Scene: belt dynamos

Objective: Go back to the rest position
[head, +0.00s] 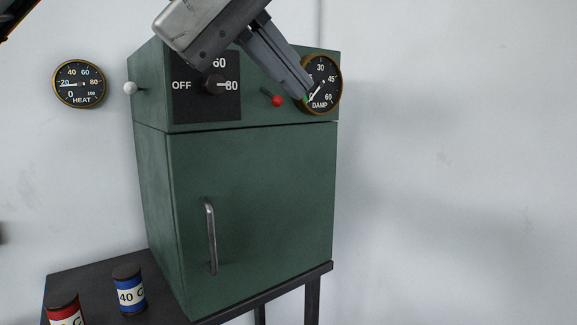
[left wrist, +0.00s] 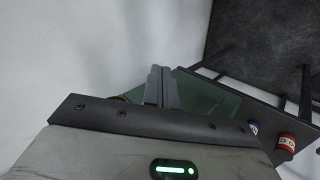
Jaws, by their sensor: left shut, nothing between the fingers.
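My left gripper (head: 303,91) comes in from the top of the head view, in front of the upper right part of a green cabinet (head: 250,200). Its fingers are shut with nothing between them, and their tips overlap the left edge of the DAMP gauge (head: 326,84). In the left wrist view the shut fingers (left wrist: 160,72) point away, over the green cabinet (left wrist: 200,100). Whether they touch anything cannot be told. My right gripper is not in view.
The cabinet has a black dial (head: 216,86), a red-tipped lever (head: 277,101), a white knob (head: 130,88) and a door handle (head: 211,237). A HEAT gauge (head: 79,84) hangs left. Blue (head: 129,289) and red (head: 65,312) cans stand on the dark table (head: 88,270). Right is clear.

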